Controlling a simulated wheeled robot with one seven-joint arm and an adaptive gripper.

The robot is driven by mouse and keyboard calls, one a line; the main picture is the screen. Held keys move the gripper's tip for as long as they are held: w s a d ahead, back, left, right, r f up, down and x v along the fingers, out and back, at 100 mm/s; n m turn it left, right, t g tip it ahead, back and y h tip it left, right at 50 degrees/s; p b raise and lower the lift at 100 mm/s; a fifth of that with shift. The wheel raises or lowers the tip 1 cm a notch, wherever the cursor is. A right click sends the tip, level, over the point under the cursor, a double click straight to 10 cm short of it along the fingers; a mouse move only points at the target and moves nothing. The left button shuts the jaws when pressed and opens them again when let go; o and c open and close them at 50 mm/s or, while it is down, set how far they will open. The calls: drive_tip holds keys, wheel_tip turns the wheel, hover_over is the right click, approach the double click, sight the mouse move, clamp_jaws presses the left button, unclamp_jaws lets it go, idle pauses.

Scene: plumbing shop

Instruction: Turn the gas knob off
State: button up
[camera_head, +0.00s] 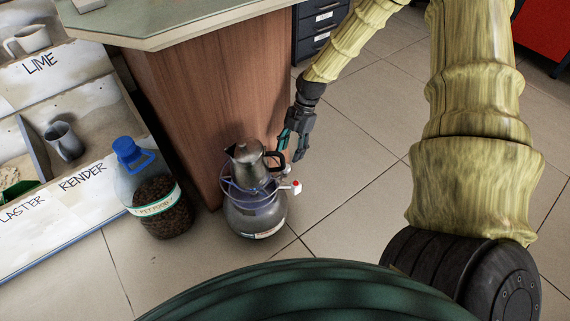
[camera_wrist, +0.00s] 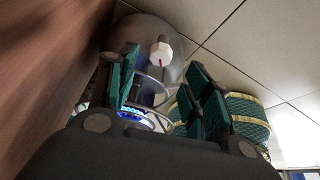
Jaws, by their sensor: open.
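A grey gas canister stove (camera_head: 255,215) stands on the floor against the wooden counter, with a metal kettle (camera_head: 250,163) on top. Its small white gas knob (camera_head: 296,188) sticks out to the right, with a red mark. In the wrist view the knob (camera_wrist: 161,53) shows between and beyond the fingertips, its red mark facing the camera. Blue flames (camera_wrist: 133,113) glow at the burner. My gripper (camera_head: 292,146) has teal fingers, is open and empty, and is just above and beside the kettle, apart from the knob.
A clear pet food jug (camera_head: 155,195) with a blue lid stands left of the stove. The wooden counter (camera_head: 205,90) rises close behind. Bins of lime and render (camera_head: 85,185) are at the left. The tiled floor right of the stove (camera_head: 355,180) is clear.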

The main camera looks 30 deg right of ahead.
drive_tip(key=shift+b+x, duration=1.3)
drive_tip(key=shift+x, duration=1.8)
drive_tip(key=c, duration=1)
